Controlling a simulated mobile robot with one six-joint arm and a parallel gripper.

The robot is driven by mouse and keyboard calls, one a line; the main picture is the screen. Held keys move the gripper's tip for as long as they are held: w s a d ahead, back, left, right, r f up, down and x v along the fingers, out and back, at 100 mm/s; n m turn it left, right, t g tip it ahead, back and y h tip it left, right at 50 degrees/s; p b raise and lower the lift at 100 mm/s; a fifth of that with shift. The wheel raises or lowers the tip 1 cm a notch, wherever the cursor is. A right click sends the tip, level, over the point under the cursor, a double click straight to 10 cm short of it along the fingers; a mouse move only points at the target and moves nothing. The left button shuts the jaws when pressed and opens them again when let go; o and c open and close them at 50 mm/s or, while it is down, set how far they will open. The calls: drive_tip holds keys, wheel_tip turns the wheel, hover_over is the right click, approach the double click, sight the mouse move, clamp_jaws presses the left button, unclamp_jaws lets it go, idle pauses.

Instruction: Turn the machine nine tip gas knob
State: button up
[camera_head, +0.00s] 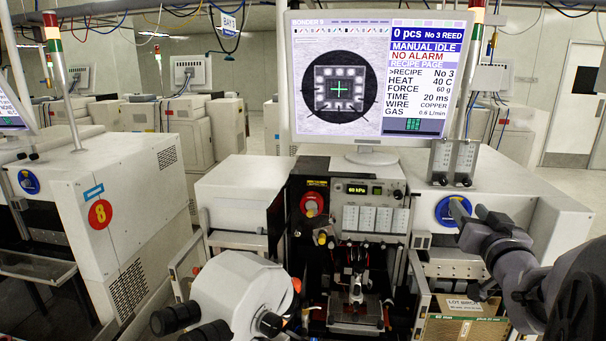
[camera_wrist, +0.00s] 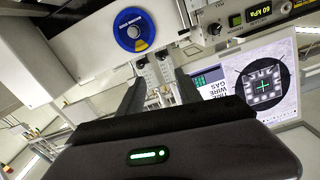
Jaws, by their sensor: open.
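The bonder's screen (camera_head: 380,80) lists a gas flow of 0.6 L/min; its small title is hard to read. Right below the screen hang two grey flow meters (camera_head: 440,158), each with a dark knob (camera_head: 466,182) at its foot. Their labels are too small to read, so I cannot tell which is tip gas. My gripper (camera_head: 470,209) is open and empty, just below the knobs in the head view, in front of the blue round dial. In the wrist view the flow meters (camera_wrist: 147,72) show between my open fingers (camera_wrist: 158,78), apart from them.
The blue dial (camera_wrist: 134,30) sits on the white housing near my fingers. The front panel has a 60 kPa display (camera_head: 357,189) and a red knob (camera_head: 312,204). A white microscope head (camera_head: 240,295) stands in front. Machine 8 (camera_head: 100,214) is at left.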

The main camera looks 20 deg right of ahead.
sight(445, 182)
drive_tip(key=x, duration=0.6)
drive_tip(key=b+x, duration=0.1)
drive_tip(key=x, duration=0.6)
drive_tip(key=shift+w+a+f, duration=0.1)
drive_tip(key=shift+w+a, duration=0.05)
drive_tip(key=shift+w, duration=0.1)
clamp_jaws()
